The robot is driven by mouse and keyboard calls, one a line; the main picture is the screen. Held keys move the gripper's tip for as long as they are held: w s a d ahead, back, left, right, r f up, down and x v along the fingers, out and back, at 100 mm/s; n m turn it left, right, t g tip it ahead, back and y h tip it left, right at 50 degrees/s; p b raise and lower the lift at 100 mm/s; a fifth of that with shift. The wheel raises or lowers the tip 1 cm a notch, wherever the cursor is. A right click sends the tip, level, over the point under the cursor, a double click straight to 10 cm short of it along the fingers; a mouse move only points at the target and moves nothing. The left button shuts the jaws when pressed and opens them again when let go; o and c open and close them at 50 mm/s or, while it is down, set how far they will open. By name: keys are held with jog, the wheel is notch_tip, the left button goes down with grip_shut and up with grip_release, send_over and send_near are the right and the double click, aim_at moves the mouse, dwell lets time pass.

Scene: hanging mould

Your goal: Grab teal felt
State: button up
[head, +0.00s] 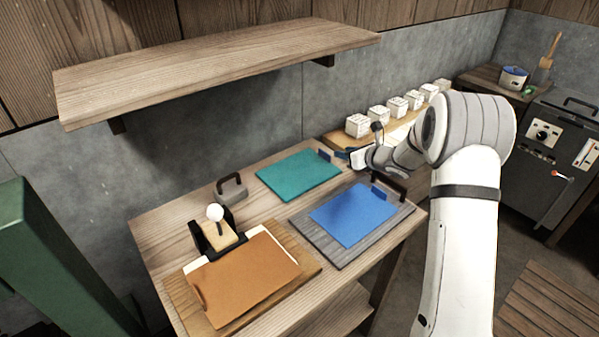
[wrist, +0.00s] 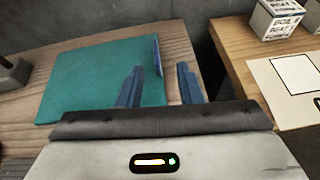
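The teal felt (head: 299,175) lies flat at the back of the wooden table in the head view, with a small upright blue tab (head: 325,156) at its right edge. The felt (wrist: 90,75) also fills the left of the wrist view, where its tab (wrist: 157,55) shows ahead, between the lines of the two blue fingers. My gripper (head: 343,156) is just right of the tab in the head view. In the wrist view my gripper (wrist: 159,82) has its fingers apart with nothing between them. Whether a finger touches the felt is hard to tell.
A blue felt (head: 353,214) lies on a grey board (head: 313,237) at the right front. A brown sheet (head: 245,277) lies on a board at the left front. A dark-handled block (head: 231,190) stands left of the teal felt. A shelf (head: 215,68) overhangs behind. White blocks (head: 359,125) line a side bench.

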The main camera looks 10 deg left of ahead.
aim_at(325, 152)
jog(key=shift+a+f+n, duration=0.3)
jog(key=shift+f+n, duration=0.1)
jog(key=shift+w+a+f+y, duration=0.15)
jog(key=shift+w+a+y, duration=0.05)
jog(key=shift+a+y, duration=0.1)
jog(key=shift+f+p+x, duration=0.2)
jog(key=shift+p+x, duration=0.35)
jog(key=shift+x, duration=1.2)
jog(key=shift+f+p+x, duration=0.15)
jog(key=shift+p+x, duration=0.4)
jog(key=shift+x, duration=1.2)
jog(key=shift+d, duration=0.15)
jog(key=shift+c, duration=0.5)
grip_shut()
